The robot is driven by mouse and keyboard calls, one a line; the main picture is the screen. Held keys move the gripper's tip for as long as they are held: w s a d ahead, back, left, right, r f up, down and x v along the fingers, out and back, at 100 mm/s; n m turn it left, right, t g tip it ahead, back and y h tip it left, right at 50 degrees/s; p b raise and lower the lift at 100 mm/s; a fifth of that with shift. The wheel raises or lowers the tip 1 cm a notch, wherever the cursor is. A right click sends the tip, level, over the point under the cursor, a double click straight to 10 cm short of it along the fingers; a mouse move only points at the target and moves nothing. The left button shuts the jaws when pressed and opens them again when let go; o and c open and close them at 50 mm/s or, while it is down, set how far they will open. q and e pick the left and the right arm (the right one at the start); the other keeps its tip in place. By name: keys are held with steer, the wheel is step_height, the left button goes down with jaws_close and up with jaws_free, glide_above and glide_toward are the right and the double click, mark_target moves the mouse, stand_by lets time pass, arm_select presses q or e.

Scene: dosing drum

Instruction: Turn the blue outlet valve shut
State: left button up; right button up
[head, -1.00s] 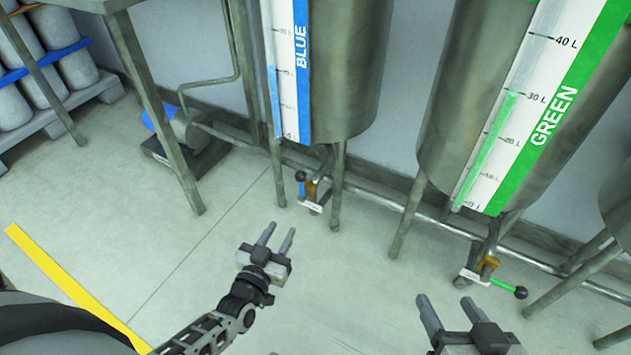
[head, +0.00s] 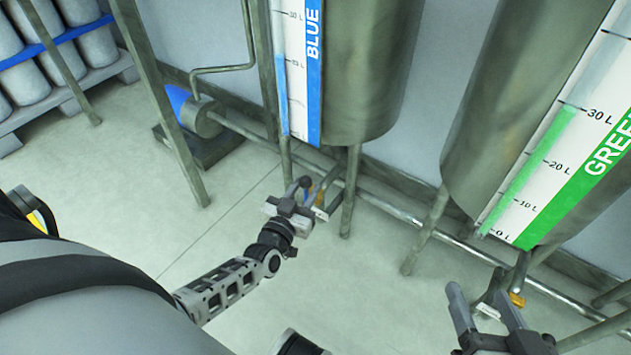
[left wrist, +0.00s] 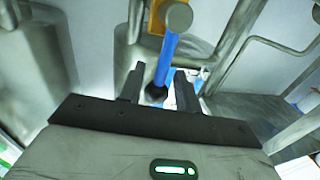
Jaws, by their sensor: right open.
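The blue outlet valve (head: 312,193) sits low under the blue-labelled tank (head: 358,80). It is largely hidden by my left gripper (head: 312,188) in the head view. In the left wrist view, its blue lever (left wrist: 166,60) runs from a grey round boss beside the orange valve body (left wrist: 157,18) to a black ball knob (left wrist: 155,93). The left gripper's fingers stand on either side of the lever near the knob, with gaps visible, so it looks open around it. My right gripper (head: 478,290) is open and empty at the lower right, in front of the green tank's outlet.
The green-labelled tank (head: 520,110) stands at the right, its outlet valve (head: 516,299) partly behind my right gripper. Tank legs (head: 349,195) and a floor-level pipe (head: 385,205) run close by. A blue pump (head: 195,112) stands at left. The floor between is clear.

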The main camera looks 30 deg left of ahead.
arm_select(q)
steer(key=shift+w, duration=0.6)
jaws_close()
steer(key=shift+a+r, duration=0.1)
